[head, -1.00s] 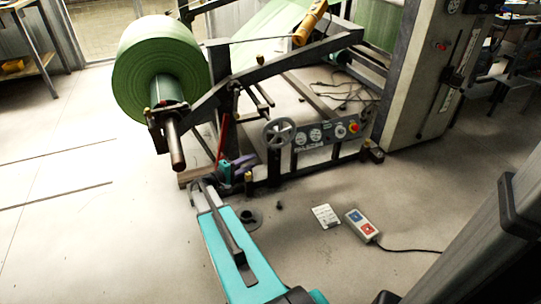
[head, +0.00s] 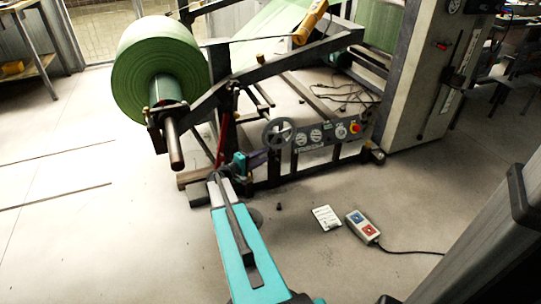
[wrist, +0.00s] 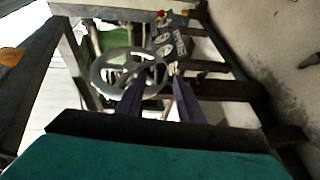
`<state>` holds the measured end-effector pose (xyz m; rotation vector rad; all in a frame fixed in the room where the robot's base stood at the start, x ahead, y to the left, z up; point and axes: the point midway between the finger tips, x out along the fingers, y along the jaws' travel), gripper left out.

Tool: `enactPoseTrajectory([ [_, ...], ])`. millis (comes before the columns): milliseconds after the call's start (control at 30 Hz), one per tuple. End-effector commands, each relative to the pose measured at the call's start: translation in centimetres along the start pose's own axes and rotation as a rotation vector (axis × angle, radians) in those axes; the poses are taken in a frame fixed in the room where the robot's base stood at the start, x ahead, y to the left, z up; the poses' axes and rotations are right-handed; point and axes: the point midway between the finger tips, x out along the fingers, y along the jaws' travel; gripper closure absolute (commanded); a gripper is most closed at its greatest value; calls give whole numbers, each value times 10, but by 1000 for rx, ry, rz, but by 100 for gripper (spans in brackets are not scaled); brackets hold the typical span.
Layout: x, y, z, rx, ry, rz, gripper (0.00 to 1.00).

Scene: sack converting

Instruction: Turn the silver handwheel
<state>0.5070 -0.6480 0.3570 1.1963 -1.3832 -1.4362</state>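The silver handwheel (head: 278,132) is a spoked wheel on the front of the machine, at the left end of the dark control panel (head: 318,135). In the wrist view, the handwheel (wrist: 98,72) fills the upper middle. My gripper (head: 266,154) is just below and in front of the wheel in the head view. In the wrist view, its two purple fingers (wrist: 161,76) are apart, with their tips over the right part of the wheel. Nothing is clearly held between them. I cannot tell whether they touch the rim.
A large green roll (head: 160,70) on a shaft with a protruding end stands left of the wheel. A red and blue button pendant (head: 362,226) with a cable and a white card (head: 326,217) lie on the floor at right. The floor at left is clear.

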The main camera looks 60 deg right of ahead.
Motion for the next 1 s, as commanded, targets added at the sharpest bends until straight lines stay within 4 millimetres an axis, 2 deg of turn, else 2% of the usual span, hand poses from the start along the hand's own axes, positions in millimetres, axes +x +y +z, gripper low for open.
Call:
enactPoseTrajectory([
  [200, 32, -2, -1, 2, -1, 0, 66],
  [400, 53, -1, -1, 0, 0, 0, 66],
  [600, 60, 0, -1, 0, 1, 0, 66],
  [867, 60, 0, 0, 0, 1, 0, 66],
  [1000, 60, 0, 0, 0, 1, 0, 90],
])
